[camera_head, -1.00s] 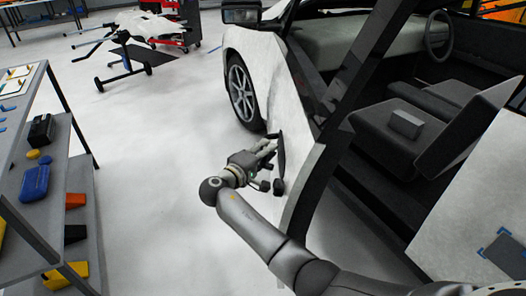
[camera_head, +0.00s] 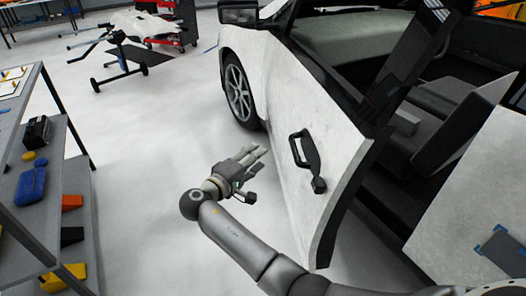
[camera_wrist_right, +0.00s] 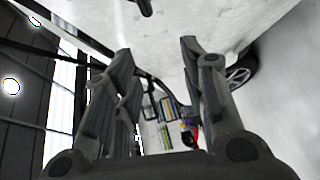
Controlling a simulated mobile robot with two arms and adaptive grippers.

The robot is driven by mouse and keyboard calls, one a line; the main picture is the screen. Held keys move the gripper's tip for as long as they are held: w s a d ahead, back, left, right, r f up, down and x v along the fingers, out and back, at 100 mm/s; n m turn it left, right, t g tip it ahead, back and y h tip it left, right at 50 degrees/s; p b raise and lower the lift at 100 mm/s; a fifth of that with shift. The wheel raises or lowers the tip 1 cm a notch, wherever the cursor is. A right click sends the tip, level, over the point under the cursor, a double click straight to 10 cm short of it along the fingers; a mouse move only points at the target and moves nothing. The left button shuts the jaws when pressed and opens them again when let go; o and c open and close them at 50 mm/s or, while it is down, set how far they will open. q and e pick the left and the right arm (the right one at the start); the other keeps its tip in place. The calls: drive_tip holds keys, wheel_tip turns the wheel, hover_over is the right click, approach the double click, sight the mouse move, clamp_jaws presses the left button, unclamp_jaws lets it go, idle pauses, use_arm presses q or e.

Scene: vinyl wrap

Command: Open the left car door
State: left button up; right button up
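The white left car door (camera_head: 285,110) stands ajar, its rear edge out from the body and the cabin showing behind it. A black handle (camera_head: 307,158) is on its outer face. My right gripper (camera_head: 258,160) is left of the handle, apart from it in the head view, with fingers pointing up and right. In the right wrist view my right gripper (camera_wrist_right: 158,60) has its fingers spread with nothing between them. The white door surface (camera_wrist_right: 240,22) fills the top there, with a dark piece, probably the handle, at the top edge. My left gripper is not in view.
A grey shelf (camera_head: 82,190) with bins and tools stands at the left. The front wheel (camera_head: 238,92) and side mirror (camera_head: 240,14) are further ahead. Seats (camera_head: 435,130) show inside the car. White floor between shelf and door is clear.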

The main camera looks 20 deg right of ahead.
drive_tip(key=v, duration=0.6)
